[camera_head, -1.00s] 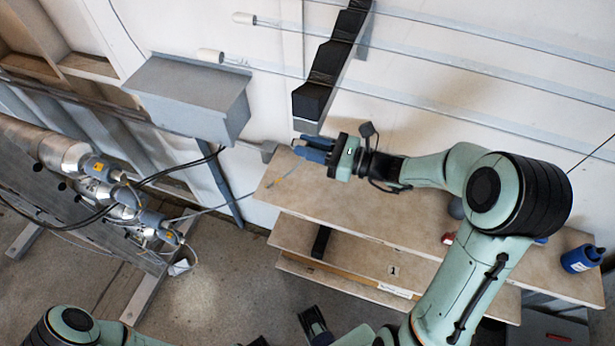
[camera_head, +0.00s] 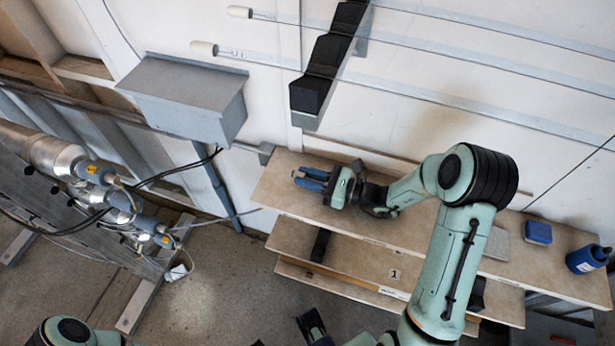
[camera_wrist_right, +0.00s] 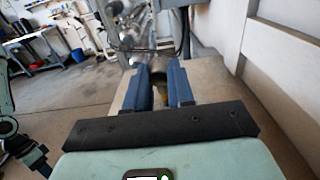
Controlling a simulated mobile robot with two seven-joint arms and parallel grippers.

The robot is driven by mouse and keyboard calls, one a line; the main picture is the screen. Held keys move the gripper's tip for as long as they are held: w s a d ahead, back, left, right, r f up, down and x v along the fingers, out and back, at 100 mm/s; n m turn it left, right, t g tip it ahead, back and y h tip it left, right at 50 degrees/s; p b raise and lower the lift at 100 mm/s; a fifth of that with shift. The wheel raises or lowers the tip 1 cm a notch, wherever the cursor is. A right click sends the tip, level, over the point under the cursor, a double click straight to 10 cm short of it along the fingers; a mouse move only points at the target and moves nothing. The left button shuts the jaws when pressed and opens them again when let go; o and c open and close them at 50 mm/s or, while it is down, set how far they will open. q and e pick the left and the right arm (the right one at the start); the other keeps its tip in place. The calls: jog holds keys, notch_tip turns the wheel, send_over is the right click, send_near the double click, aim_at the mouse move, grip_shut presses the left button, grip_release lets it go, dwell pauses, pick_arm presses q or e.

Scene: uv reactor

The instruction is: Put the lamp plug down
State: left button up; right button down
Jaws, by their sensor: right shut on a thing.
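My right gripper (camera_head: 311,180) is low over the left end of the upper shelf board (camera_head: 283,197), its blue fingers pointing left. In the right wrist view its fingers (camera_wrist_right: 165,86) stand close together with a small dark, brownish thing (camera_wrist_right: 158,88) between them, taken as the lamp plug. The plug is too small to make out in the head view, and I cannot tell whether it touches the board. My left gripper (camera_head: 311,324) is low at the bottom edge, away from the shelf; its jaws are unclear.
Metal lamp ends with cables (camera_head: 115,200) are at the left. A grey box (camera_head: 185,98) hangs on the wall. A blue block (camera_head: 538,232) and a blue bottle (camera_head: 585,259) stand at the board's right end. The board's left part is mostly clear.

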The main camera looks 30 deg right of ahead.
jog(key=shift+f, duration=0.35)
jog(key=shift+s+f+b, duration=0.2)
jog(key=shift+f+b, duration=0.15)
jog(key=shift+b, duration=0.1)
jog(key=c, duration=1)
grip_release()
jog(key=shift+f, duration=0.15)
jog(key=shift+o, duration=0.2)
jog(key=shift+r, duration=0.25)
jog(key=shift+r+p, duration=0.45)
jog(key=shift+p, duration=0.1)
jog(key=v, duration=1.1)
jog(key=shift+s+d+r, duration=0.15)
jog(key=shift+s+d, duration=0.05)
jog(key=shift+d, duration=0.15)
